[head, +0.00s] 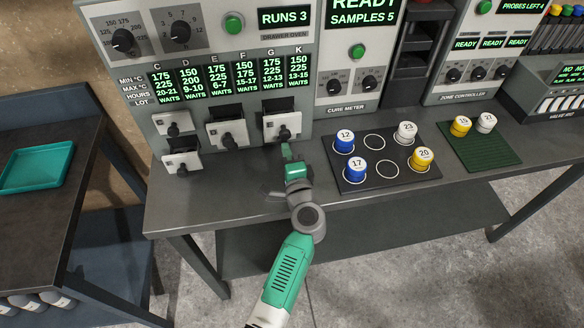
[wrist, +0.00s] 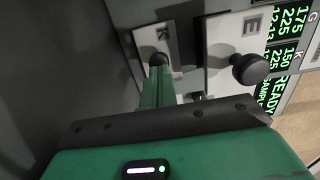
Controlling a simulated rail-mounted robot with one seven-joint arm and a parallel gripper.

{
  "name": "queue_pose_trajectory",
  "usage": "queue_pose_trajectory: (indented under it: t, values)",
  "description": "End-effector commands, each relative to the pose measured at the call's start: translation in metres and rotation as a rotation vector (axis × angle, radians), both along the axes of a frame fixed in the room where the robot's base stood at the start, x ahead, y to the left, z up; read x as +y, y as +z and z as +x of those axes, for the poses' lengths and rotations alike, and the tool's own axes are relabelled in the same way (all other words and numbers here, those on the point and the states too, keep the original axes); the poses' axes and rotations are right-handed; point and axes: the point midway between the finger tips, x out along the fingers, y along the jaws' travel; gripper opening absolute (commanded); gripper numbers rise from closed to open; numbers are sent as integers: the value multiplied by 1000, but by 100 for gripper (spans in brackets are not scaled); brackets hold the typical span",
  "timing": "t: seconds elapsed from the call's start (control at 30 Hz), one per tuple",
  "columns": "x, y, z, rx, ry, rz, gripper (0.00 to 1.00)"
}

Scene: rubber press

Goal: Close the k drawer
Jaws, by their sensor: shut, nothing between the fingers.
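My gripper (head: 287,152) is low in front of that drawer, above the bench top.
Further drawers (head: 227,133) stick out at the left in the head view. A dark sample mat (head: 381,173) with blue, white and yellow jars lies to the right. The bench's front left is clear.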

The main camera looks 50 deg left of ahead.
Motion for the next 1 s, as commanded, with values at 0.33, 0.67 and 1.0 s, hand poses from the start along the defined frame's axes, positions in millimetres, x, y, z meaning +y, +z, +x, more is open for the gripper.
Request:
queue_pose_trajectory:
  t: [0.33,0.67,1.0]
  values:
    - [-89,1,-37,3,-5,-2,0]
    - [-117,0,-50,3,-1,-1,0]
    - [-117,0,-49,3,-1,-1,0]
